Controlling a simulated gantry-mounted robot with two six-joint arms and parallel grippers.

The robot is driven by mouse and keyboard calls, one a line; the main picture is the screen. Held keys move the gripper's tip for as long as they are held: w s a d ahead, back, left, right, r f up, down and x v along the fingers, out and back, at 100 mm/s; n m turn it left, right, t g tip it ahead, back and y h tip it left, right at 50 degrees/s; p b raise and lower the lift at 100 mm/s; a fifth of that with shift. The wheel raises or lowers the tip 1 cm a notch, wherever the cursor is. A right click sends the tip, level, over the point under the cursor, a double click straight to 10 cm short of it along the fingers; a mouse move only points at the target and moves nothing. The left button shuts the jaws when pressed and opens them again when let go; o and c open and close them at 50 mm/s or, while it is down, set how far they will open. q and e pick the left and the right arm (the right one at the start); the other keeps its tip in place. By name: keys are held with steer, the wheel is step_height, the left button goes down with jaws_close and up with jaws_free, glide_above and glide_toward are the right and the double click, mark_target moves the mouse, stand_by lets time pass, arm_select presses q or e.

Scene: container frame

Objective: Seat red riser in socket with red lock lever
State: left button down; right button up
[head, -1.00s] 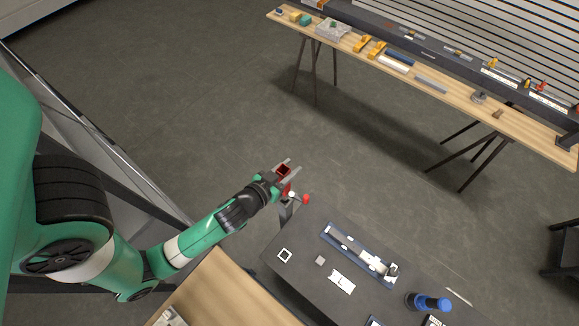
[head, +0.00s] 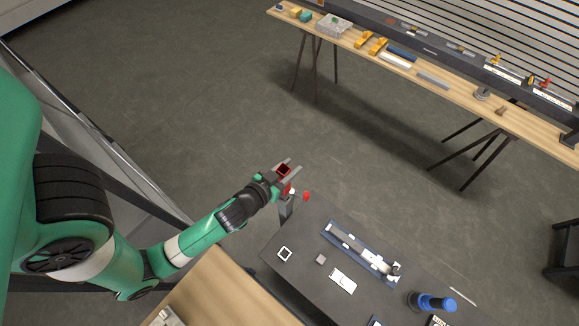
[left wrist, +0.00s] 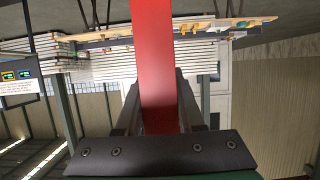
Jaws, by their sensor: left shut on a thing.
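My left gripper (head: 286,172) is shut on the red riser (head: 284,169), above the far left corner of the dark table. In the left wrist view the red riser (left wrist: 155,60) is a long red bar between the fingers of my left gripper (left wrist: 155,105). Just below the gripper in the head view is a grey post-like fixture (head: 287,207), with a red lever knob (head: 306,196) on its right. The gripper and riser partly cover the fixture, so its socket opening is hidden. I cannot tell whether the riser touches it. My right gripper is not in view.
The dark table (head: 300,235) bears a white square frame (head: 285,254), a small grey block (head: 321,259), a white plate (head: 342,280), a blue-edged rail assembly (head: 360,252) and a blue cylinder (head: 432,302). A long wooden bench (head: 440,103) with parts stands far off across open floor.

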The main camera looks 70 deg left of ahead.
arm_select(q)
steer(key=shift+f, duration=0.2)
stand_by(0.7)
steer(key=shift+f+b, duration=0.3)
steer(key=shift+b, duration=0.25)
step_height(320, 180, down, 6)
steer(key=b, duration=0.5)
steer(key=shift+b, duration=0.3)
stand_by(1.0)
steer(key=shift+c, duration=2.2)
jaws_free()
steer(key=p+v, duration=0.4)
steer(key=v, duration=0.7)
steer(key=shift+s+r, duration=0.2)
steer(key=shift+d, duration=0.1)
